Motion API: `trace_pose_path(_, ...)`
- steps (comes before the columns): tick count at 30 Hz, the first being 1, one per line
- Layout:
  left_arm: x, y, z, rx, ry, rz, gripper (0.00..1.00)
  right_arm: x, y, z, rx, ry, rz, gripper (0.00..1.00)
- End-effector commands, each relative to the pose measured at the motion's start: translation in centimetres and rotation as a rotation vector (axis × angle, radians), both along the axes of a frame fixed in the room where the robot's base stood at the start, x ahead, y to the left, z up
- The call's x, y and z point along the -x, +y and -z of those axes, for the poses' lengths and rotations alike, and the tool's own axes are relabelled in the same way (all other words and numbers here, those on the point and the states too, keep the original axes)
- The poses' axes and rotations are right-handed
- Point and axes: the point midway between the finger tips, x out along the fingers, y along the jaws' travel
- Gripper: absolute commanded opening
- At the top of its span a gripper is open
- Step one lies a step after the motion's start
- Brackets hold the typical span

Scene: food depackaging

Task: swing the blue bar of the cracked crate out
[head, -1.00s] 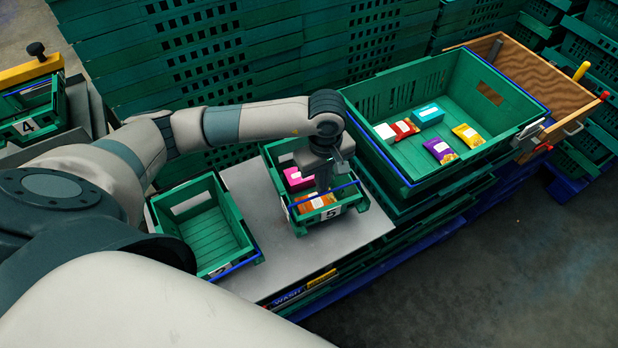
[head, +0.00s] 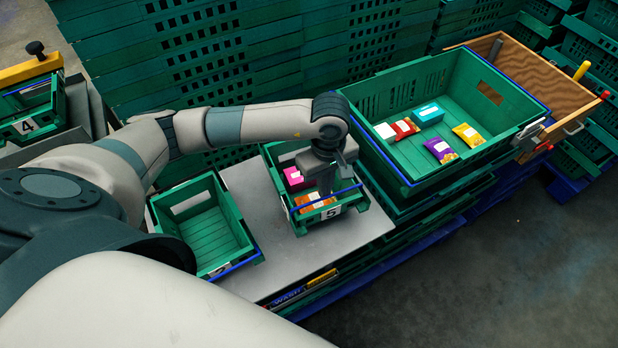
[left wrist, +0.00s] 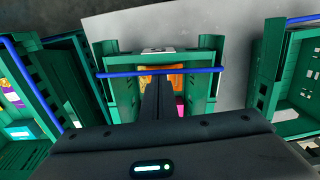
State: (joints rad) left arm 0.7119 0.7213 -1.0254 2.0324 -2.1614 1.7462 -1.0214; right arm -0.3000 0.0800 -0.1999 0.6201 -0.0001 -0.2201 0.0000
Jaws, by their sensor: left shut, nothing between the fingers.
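A small green crate marked 5 (head: 297,222) stands on the grey table, with a pink pack (head: 297,179) and an orange pack (head: 312,204) inside. Its blue bar (head: 342,191) runs across the top near the numbered end. The bar also shows in the left wrist view (left wrist: 200,71), straight across the crate. My left gripper (head: 326,190) points down over this crate, shut and empty, with its fingers close to the bar. In the left wrist view the fingers (left wrist: 157,92) overlap the crate's inside; I cannot tell whether they touch the bar. No crack is discernible. My right gripper is out of view.
An empty green crate (head: 160,219) stands to the left on the table. A large green crate (head: 497,88) with several packs is at the right, a wooden box (head: 560,85) beyond it. Crate 4 (head: 24,129) is far left. Stacked crates wall the back.

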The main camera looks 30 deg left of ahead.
Motion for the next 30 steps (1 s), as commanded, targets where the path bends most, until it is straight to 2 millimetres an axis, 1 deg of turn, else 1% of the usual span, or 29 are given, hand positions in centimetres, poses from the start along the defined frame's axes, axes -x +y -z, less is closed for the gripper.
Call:
trace_pose_path(16,0.8,-1.2,0.2,0.001,-0.001,0.001,0.0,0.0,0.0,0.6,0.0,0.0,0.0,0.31)
trace_pose_path(30,0.9,-1.3,0.2,0.0,0.0,0.0,0.0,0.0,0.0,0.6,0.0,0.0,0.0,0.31)
